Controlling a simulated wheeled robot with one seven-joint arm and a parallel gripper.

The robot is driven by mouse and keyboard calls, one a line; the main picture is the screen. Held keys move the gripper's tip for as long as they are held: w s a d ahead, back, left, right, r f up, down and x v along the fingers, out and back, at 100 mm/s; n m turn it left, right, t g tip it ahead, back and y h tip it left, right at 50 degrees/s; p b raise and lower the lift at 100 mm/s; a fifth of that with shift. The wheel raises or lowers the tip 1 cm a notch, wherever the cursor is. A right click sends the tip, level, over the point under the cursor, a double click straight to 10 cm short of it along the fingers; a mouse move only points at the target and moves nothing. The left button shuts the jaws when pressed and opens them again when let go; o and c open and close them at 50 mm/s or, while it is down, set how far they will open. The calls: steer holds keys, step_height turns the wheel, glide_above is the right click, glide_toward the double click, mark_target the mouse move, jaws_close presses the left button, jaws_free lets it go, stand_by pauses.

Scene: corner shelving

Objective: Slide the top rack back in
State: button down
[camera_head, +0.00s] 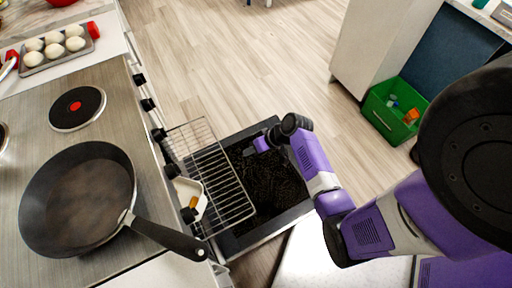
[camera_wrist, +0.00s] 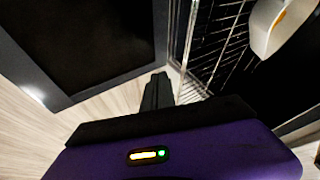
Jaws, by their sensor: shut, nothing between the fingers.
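The top rack (camera_head: 212,172), a wire grid, sticks out of the oven over the open oven door (camera_head: 270,180). My gripper (camera_head: 250,150) is shut and empty just right of the rack's outer edge, above the door. Any contact with the rack cannot be told. In the wrist view my shut fingers (camera_wrist: 157,90) point toward the rack wires (camera_wrist: 215,45), with the dark door (camera_wrist: 85,40) at left. A white dish (camera_head: 189,198) with orange-brown food sits at the rack's oven side; it also shows in the wrist view (camera_wrist: 278,28). The oven's inside is mostly hidden.
A black frying pan (camera_head: 80,200) stands on the stove, its handle reaching over the front edge above the rack's near end. Stove knobs (camera_head: 148,104) line that edge. A tray of white round items (camera_head: 55,50) is at the back left. A green bin (camera_head: 394,110) stands on the floor at right.

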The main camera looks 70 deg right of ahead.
mark_target(177, 187)
steer(key=shift+w+a+f+p, duration=0.1)
steer(key=shift+w+a+f, duration=0.25)
steer(key=shift+w+a, duration=0.3)
steer(key=shift+w+a+f+p, duration=0.1)
steer(key=shift+w+a+f, duration=0.25)
steer(key=shift+w+a, duration=0.25)
steer(key=shift+w+a+f+p, duration=0.1)
steer(key=shift+w+a+f, duration=0.35)
steer(key=shift+w, duration=0.35)
steer(key=shift+r, duration=0.1)
steer(key=w+a, duration=0.5)
steer(key=a, duration=0.1)
steer(key=w+a, duration=0.4)
steer(key=a, duration=0.2)
steer(key=w+a+p, duration=0.1)
steer(key=w+a, duration=0.4)
steer(key=a, duration=0.1)
steer(key=shift+w+a, duration=0.35)
steer(key=shift+a, duration=0.05)
steer(key=shift+w+a, duration=0.15)
steer(key=shift+a, duration=0.1)
steer(key=shift+w+a+r, duration=0.1)
